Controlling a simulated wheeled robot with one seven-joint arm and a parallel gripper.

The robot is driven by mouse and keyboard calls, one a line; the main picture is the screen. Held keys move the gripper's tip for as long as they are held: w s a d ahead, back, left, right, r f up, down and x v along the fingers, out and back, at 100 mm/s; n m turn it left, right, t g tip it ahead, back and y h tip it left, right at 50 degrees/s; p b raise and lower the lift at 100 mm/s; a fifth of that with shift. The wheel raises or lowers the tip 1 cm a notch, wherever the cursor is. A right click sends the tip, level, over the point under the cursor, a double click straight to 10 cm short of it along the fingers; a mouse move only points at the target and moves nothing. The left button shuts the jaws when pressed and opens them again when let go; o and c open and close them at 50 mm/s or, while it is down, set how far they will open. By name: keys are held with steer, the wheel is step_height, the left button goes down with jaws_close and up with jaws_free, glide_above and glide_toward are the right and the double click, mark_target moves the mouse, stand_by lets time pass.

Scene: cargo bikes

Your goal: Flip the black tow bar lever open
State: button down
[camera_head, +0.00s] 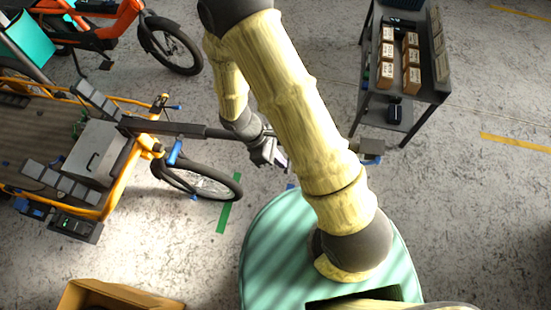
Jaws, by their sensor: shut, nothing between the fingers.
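A dark tow bar (185,129) runs from the front of the yellow cargo bike (150,143) toward my gripper, above the bike's front wheel (205,183). I cannot pick out the black lever on it for certain; the bar's right end is hidden by my arm. My gripper (272,156) is at the lower end of my cloth-covered arm, by the right end of the bar. It looks shut and empty. I cannot tell whether it touches the bar.
An orange bike (97,27) stands at the upper left. A dark cart (428,90) with small boxes is at the upper right. An open cardboard box (120,294) lies at the bottom left. Concrete floor is clear between the bike wheel and the cardboard box.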

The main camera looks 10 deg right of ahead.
steer(key=shift+d, duration=0.1)
steer(key=shift+w+d, duration=0.35)
steer(key=shift+w, duration=0.3)
steer(key=shift+r+p, duration=0.15)
steer(key=shift+p, duration=0.15)
steer(key=p+v, duration=0.7)
steer(key=v, duration=0.2)
steer(key=shift+w+r+p, duration=0.25)
steer(key=shift+r+p, duration=0.05)
steer(key=shift+p, duration=0.05)
steer(key=shift+a, duration=0.15)
